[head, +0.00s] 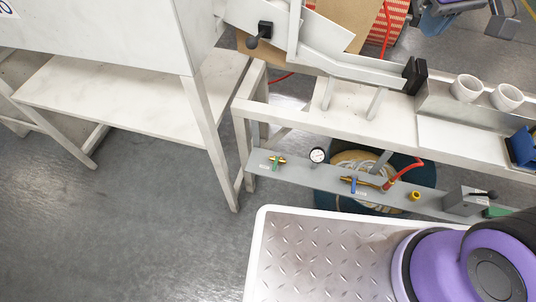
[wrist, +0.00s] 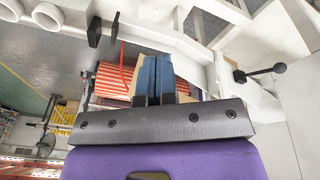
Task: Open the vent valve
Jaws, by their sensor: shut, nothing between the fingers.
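A grey valve rail (head: 330,180) runs low under the bench in the head view. On it are a brass valve with a green handle (head: 275,163), a round pressure gauge (head: 317,155), and a brass valve with a blue handle (head: 353,184). The small labels beside them are too small to read, so I cannot tell which is the vent valve. My gripper (wrist: 153,62) shows in the wrist view with its blue fingers together, empty, and away from the valves. No valve on the rail can be made out in the wrist view. The head view does not show my gripper.
A bench (head: 300,118) with two white cups (head: 467,88) overhangs the rail. The floor at left is clear.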

